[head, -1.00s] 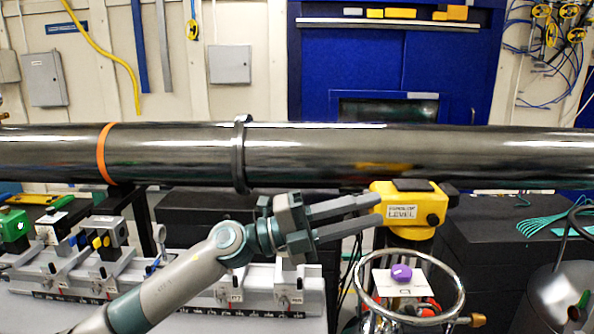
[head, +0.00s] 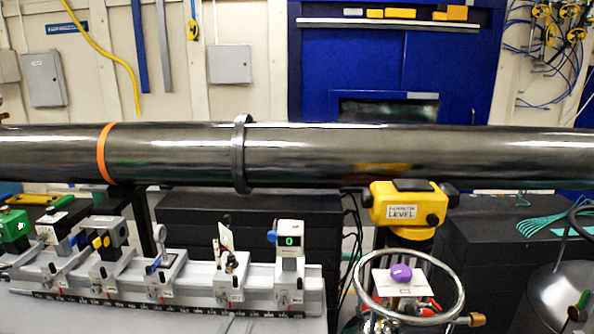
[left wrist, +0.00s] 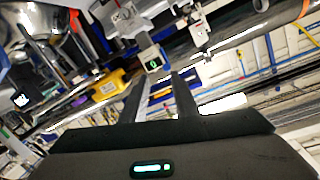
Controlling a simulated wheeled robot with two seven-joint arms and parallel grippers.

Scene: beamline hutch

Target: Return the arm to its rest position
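My left arm and gripper do not show in the head view. In the left wrist view, my left gripper (left wrist: 160,82) shows as a dark palm along the bottom with two dark fingers standing apart. The gap between the fingers looks empty, so it is open and holds nothing. The wrist view is tilted, with the scene at a slant behind the fingers. My right gripper is in neither view.
A long dark pipe (head: 330,155) crosses the head view. Below it are a grey rail (head: 200,295) with several mounts, a small display unit (head: 290,245), a yellow level (head: 408,205) and a metal ring (head: 452,265). The level also shows in the left wrist view (left wrist: 110,84).

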